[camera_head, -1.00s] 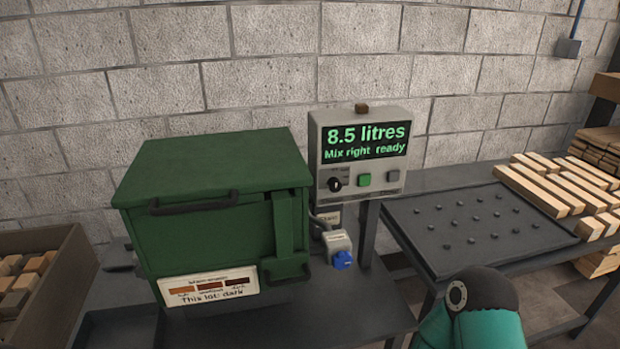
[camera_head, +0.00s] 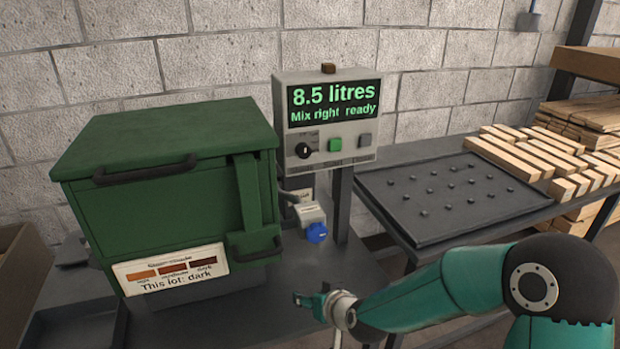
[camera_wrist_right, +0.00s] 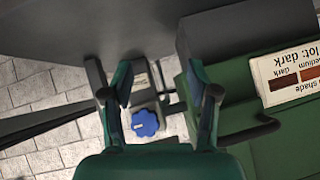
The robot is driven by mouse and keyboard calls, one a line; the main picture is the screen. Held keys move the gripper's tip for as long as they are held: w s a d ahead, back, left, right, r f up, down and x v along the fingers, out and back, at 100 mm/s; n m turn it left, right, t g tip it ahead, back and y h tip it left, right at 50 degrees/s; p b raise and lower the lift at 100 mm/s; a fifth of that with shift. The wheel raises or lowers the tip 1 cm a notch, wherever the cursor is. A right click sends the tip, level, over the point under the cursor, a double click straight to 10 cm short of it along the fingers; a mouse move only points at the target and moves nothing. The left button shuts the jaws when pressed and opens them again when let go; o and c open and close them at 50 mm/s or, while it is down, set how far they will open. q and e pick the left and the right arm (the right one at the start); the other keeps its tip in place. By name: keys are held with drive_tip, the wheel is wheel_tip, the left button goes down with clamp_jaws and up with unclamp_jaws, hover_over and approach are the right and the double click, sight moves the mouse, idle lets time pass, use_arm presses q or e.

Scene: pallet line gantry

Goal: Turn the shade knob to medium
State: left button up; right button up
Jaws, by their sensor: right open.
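A black rotary knob (camera_head: 304,150) with a white pointer mark sits on the grey control box (camera_head: 328,170); its small labels are too blurred to read. The box's screen (camera_head: 333,101) reads "8.5 litres", "Mix right ready". A blue knob (camera_head: 317,233) sits low on a small pale fitting beside the green cabinet; it also shows in the right wrist view (camera_wrist_right: 146,122). My right gripper (camera_head: 312,300) is open and empty, below and in front of the blue knob, apart from both knobs. In the right wrist view, its fingers (camera_wrist_right: 157,75) are spread. My left gripper is out of view.
The green cabinet (camera_head: 165,150) has a handle and a shade card (camera_head: 170,268) reading "This lot: dark". Green and grey buttons sit right of the black knob. A dark studded tray (camera_head: 440,215) and stacked wood strips (camera_head: 540,150) lie right. The grey bench front is mostly clear.

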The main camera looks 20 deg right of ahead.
drive_tip(key=w+d+r+t+b, duration=0.1)
drive_tip(key=w+r+t+b, duration=0.1)
drive_tip(key=r, duration=0.5)
drive_tip(key=w+d+r+t+b, duration=0.2)
drive_tip(key=r+t, duration=0.1)
drive_tip(key=r, duration=0.4)
drive_tip(key=t+h+b, duration=0.2)
drive_tip(key=t, duration=0.1)
approach(305, 154)
drive_tip(key=shift+m, duration=0.3)
drive_tip(key=w+p, duration=0.2)
drive_tip(key=w, duration=0.6)
drive_tip(key=shift+r, duration=0.2)
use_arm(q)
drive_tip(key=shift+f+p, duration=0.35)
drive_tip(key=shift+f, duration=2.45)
use_arm(e)
drive_tip(key=shift+w+f, duration=0.1)
drive_tip(key=shift+w, duration=0.65)
